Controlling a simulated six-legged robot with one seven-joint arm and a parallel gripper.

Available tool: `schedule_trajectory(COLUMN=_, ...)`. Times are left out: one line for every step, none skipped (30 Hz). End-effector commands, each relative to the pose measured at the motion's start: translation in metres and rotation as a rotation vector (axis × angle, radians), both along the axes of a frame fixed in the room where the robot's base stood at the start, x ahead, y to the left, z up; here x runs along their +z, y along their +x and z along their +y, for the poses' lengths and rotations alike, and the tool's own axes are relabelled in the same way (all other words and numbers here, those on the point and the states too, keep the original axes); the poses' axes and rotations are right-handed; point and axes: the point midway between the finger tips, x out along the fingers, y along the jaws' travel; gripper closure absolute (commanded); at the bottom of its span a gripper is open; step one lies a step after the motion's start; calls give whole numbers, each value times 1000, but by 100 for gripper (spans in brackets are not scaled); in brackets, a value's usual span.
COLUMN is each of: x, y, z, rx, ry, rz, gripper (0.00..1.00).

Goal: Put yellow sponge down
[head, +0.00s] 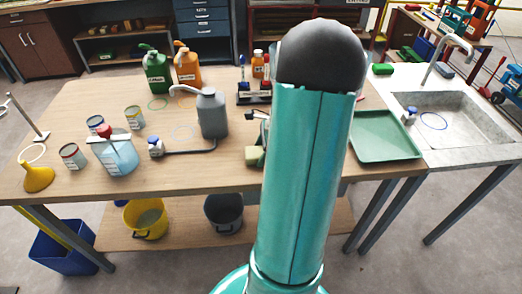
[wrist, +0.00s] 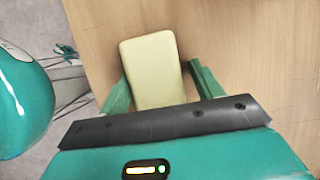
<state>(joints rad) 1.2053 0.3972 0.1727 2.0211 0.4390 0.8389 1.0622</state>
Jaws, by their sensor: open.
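The pale yellow sponge (wrist: 150,62) appears to lie on the wooden table in the wrist view, between the two green fingers of my gripper (wrist: 158,72). The fingers are spread and stand on either side of it. The left finger is close to its edge, and a clear gap shows at the right finger. The sponge's near end is hidden by the gripper body. In the head view a small part of the sponge (head: 253,157) shows near the table's front edge, left of my arm.
A green tray (head: 384,136) lies to the right, beside the sink (head: 455,118). A grey can (head: 212,114) and a blue-liquid container (head: 113,152) stand on the table (head: 200,176) to the left. A yellow bucket (head: 146,219) and a dark bucket (head: 223,213) are below.

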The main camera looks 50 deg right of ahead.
Motion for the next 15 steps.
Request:
schedule_trajectory(x=-9, y=-8, z=5, rx=3, ry=17, rz=19, gripper=24)
schedule_trajectory(x=-6, y=-8, z=5, rx=2, ry=17, rz=17, gripper=24)
schedule_trajectory(x=-2, y=-8, z=5, rx=1, ry=17, rz=18, gripper=24)
schedule_trajectory(x=2, y=-9, z=4, rx=1, ry=17, rz=18, gripper=24)
schedule_trajectory(x=6, y=-10, z=3, rx=1, ry=17, rz=18, gripper=24)
schedule_trajectory(x=13, y=-12, z=1, rx=1, ry=16, rz=18, gripper=24)
schedule_trajectory(x=19, y=-13, z=-1, rx=1, ry=14, rz=16, gripper=24)
schedule_trajectory(x=26, y=-14, z=-2, rx=1, ry=12, rz=15, gripper=24)
schedule_trajectory(x=34, y=-16, z=-5, rx=1, ry=13, rz=14, gripper=24)
schedule_trajectory(x=41, y=-18, z=-6, rx=1, ry=13, rz=14, gripper=24)
schedule_trajectory(x=47, y=-20, z=-8, rx=1, ry=11, rz=13, gripper=24)
schedule_trajectory(x=56, y=-22, z=-11, rx=1, ry=12, rz=12, gripper=24)
schedule_trajectory(x=62, y=-24, z=-13, rx=1, ry=11, rz=13, gripper=24)
schedule_trajectory(x=69, y=-26, z=-14, rx=1, ry=12, rz=12, gripper=24)
schedule_trajectory(x=76, y=-28, z=-16, rx=1, ry=12, rz=12, gripper=24)
